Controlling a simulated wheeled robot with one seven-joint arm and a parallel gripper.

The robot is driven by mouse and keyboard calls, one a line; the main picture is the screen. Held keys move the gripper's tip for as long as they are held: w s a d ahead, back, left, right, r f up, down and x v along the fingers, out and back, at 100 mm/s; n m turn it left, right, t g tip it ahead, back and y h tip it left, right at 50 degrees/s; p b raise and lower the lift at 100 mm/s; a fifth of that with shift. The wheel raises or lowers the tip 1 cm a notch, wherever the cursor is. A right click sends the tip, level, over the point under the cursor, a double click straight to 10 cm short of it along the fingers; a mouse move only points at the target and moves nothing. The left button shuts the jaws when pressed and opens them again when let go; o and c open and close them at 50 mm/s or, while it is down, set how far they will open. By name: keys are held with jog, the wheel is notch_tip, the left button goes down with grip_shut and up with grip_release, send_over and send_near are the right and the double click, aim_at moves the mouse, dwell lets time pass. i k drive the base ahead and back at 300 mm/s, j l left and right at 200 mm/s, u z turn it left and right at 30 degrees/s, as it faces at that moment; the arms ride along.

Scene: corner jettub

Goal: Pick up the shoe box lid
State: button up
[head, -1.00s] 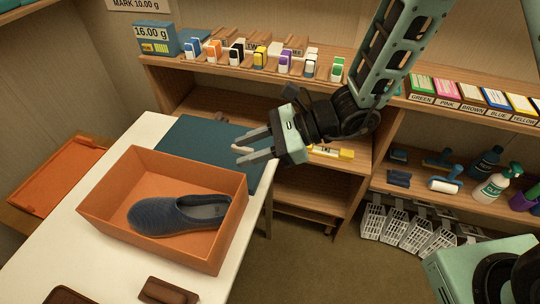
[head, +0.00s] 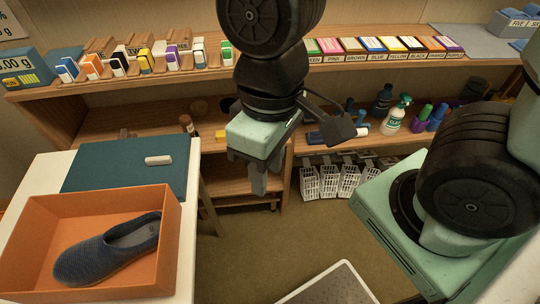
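The shoe box lid is not clearly in view; only a thin orange sliver shows at the left picture edge, too small to identify. The open orange shoe box (head: 168,238) stands on the white table at the lower left, with a dark blue slip-on shoe (head: 105,252) inside. My gripper (head: 256,180) hangs pointing down to the right of the table, in front of the wooden shelves and apart from the box. Its fingers overlap from this angle, so their opening is unclear. I see nothing held.
Shelves (head: 150,121) with small coloured boxes line the back wall. White baskets (head: 330,182) hang at right. Floor (head: 265,250) between is open, with a grey white-edged panel below.

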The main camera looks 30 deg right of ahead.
aim_at(160, 160)
jog(key=i+u, duration=0.25)
jog(key=u, duration=0.15)
jog(key=i+l+u, duration=0.1)
jog(key=i+u, duration=0.25)
jog(key=k, duration=0.05)
